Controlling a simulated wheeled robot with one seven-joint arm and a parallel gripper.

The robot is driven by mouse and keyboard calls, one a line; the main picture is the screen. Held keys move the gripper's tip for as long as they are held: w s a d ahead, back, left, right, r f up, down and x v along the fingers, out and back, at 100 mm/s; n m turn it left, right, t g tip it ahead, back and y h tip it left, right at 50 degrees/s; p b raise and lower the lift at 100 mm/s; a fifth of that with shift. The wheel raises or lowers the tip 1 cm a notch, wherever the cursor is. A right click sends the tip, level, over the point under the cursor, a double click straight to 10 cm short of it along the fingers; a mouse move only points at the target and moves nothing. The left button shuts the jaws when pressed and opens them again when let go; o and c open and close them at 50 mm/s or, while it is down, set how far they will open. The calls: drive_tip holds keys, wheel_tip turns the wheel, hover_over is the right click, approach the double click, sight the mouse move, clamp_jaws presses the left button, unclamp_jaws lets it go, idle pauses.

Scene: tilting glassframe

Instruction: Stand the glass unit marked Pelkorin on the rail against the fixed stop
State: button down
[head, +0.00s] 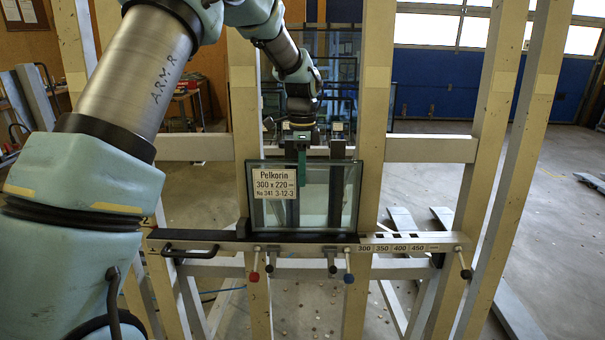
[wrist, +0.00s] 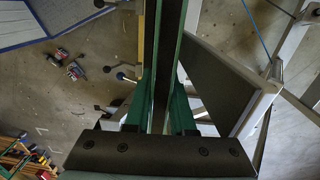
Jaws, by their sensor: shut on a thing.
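The glass unit (head: 318,205) has a dark edge and a white label reading Pelkorin, 300 x 220. In the head view it is upright at the rail (head: 210,245), its lower edge at the rail's dark top; I cannot tell whether it touches. A small dark block (head: 243,228), perhaps the fixed stop, is close to its lower left corner; any gap is unclear. My gripper (head: 302,158) is shut on the top edge of the glass unit, near its middle. In the wrist view the green fingers (wrist: 158,115) flank the unit's narrow edge (wrist: 163,60).
Pale upright posts (head: 375,120) stand beside and behind the unit. The rail's right end carries size marks (head: 395,247). Open floor (head: 560,180) lies at the right.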

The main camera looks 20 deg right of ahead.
drive_tip(key=shift+s+f+b, duration=0.1)
drive_tip(key=shift+f+b, duration=0.2)
drive_tip(key=shift+f, duration=0.3)
idle(0.3)
drive_tip(key=shift+s+a+f, duration=0.1)
drive_tip(key=shift+a+f, duration=0.05)
drive_tip(key=shift+f, duration=0.4)
drive_tip(key=c, duration=0.7)
unclamp_jaws()
drive_tip(key=shift+b, duration=0.3)
drive_tip(key=shift+a+f, duration=0.1)
drive_tip(key=r+p, duration=0.3)
drive_tip(key=w+r+p, duration=0.1)
drive_tip(key=r, duration=0.1)
drive_tip(key=shift+d+r, duration=0.25)
drive_tip(key=shift+d, duration=0.1)
drive_tip(key=shift+w+d+r, duration=0.1)
drive_tip(key=shift+w+r, duration=0.05)
drive_tip(key=shift+r, duration=1.15)
drive_tip(key=shift+w+d+r, duration=0.1)
drive_tip(key=shift+w+r, duration=0.05)
drive_tip(key=shift+r, duration=1.1)
drive_tip(key=shift+a+f, duration=0.1)
drive_tip(key=shift+f, duration=0.05)
